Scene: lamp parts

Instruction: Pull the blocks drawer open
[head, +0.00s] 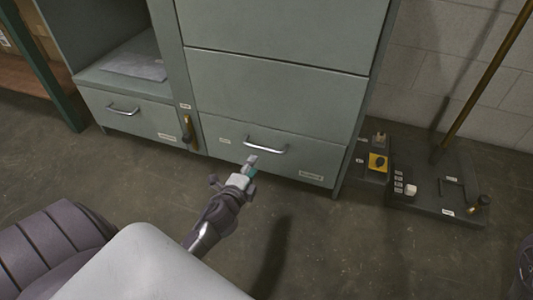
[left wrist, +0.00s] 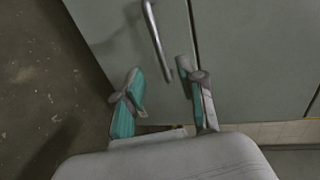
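A low grey-green drawer (head: 235,137) with a curved metal handle (head: 267,146) is shut in the cabinet in the head view. Its label (head: 311,176) is too small to read surely. My left gripper (head: 251,168) is just in front of this drawer, slightly below and left of the handle. In the left wrist view the gripper's two teal-padded fingers (left wrist: 160,72) are apart with nothing between them. The handle (left wrist: 157,42) shows ahead of the gap, not between the fingertips. My right gripper is not in view.
Another shut drawer (head: 135,118) with a handle is at the left, under an open shelf (head: 133,66) holding paper. A brass-coloured latch (head: 187,130) is between the drawers. A dark base plate (head: 440,190) with switches and a pole stands right of the cabinet. Floor in front is clear.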

